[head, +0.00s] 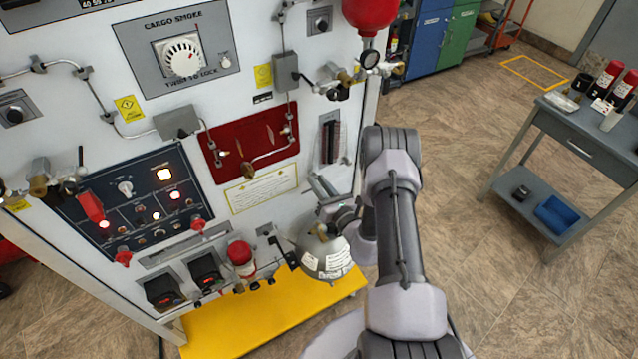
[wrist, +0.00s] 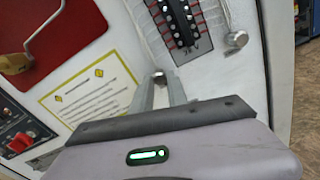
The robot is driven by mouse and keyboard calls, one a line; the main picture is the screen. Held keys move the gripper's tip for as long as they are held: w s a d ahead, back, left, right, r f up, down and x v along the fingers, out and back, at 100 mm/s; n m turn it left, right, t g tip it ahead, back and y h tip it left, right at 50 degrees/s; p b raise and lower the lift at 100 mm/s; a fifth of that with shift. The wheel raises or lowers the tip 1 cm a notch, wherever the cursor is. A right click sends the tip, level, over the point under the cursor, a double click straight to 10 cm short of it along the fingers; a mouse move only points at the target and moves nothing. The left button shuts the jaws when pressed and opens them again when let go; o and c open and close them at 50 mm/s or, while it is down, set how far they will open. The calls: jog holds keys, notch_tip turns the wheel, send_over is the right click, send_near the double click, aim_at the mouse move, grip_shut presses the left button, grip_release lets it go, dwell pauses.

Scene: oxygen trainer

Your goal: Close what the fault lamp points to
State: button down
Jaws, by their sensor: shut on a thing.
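My gripper (head: 324,186) is at the lower right of the white trainer panel (head: 225,110), below the dark breaker strip (head: 331,141). In the wrist view its fingers (wrist: 158,78) are shut on a small fitting (wrist: 159,75) at the panel face; the fingers hide most of it. Brass valves show at the left edge (head: 40,186) and upper right (head: 333,78). A red recess (head: 255,143) holds bent tubing.
A silver bottle (head: 325,254) hangs close below my gripper, above a yellow step (head: 268,315). A red sphere (head: 370,14) stands at the panel's upper right. A grey cart (head: 575,140) with bottles is at the right; open floor lies between.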

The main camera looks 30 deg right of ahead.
jog(key=shift+m+b, duration=0.35)
jog(key=shift+m, duration=11.55)
jog(key=c, duration=1.3)
grip_release()
